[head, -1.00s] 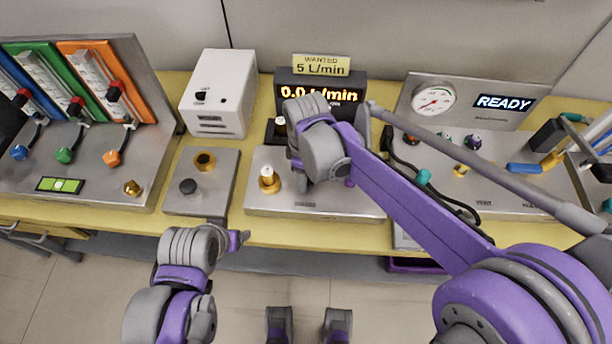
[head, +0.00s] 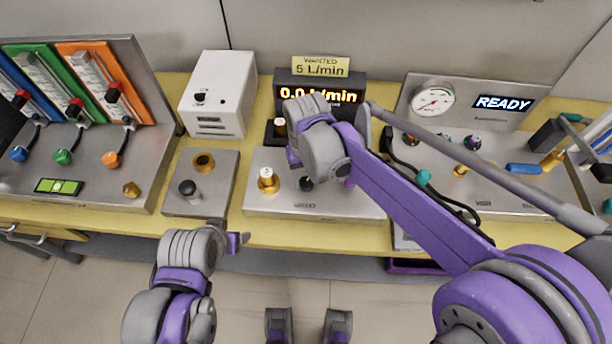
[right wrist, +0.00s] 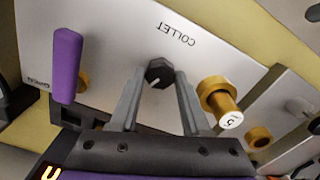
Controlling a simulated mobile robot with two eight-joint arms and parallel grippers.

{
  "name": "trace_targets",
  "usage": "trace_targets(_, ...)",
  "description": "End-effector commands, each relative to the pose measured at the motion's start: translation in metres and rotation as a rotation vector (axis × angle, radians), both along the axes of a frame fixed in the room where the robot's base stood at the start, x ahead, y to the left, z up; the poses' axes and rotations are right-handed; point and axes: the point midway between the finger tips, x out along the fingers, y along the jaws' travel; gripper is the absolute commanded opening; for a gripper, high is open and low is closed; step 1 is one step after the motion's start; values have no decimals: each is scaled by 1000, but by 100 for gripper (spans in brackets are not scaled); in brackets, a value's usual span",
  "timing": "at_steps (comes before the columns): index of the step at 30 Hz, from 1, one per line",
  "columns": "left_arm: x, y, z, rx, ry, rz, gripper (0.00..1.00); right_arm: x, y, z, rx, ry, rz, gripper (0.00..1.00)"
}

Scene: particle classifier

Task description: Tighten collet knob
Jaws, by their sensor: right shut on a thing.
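The collet knob (right wrist: 158,73) is a small black faceted knob with a white mark, below the word COLLET on a grey metal plate (right wrist: 110,35). My right gripper (right wrist: 160,79) is shut on it, one finger on each side. In the head view the knob (head: 306,184) shows as a dark spot on the plate (head: 350,203), and my right wrist hides the fingertips. A brass fitting (right wrist: 218,97) with a white cap marked 5 stands close beside the right finger. My left gripper (head: 238,242) is low at the front edge of the bench, away from the knob; its opening is unclear.
A purple upright part (right wrist: 66,65) rises from the same plate. A display (head: 318,95) reads 0.0 L/min under a yellow sign (head: 321,66) with WANTED 5 L/min. A smaller plate (head: 215,196) with a black knob lies left. A gauge panel (head: 465,103) reading READY is right.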

Motion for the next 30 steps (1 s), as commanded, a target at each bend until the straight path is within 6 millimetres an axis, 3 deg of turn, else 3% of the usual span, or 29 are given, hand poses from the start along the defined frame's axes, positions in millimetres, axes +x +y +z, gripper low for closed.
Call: trace_targets(30, 0, 0, 2, 0, -1, 0, 69, 0, -2, 1, 0, -2, -908, 0)
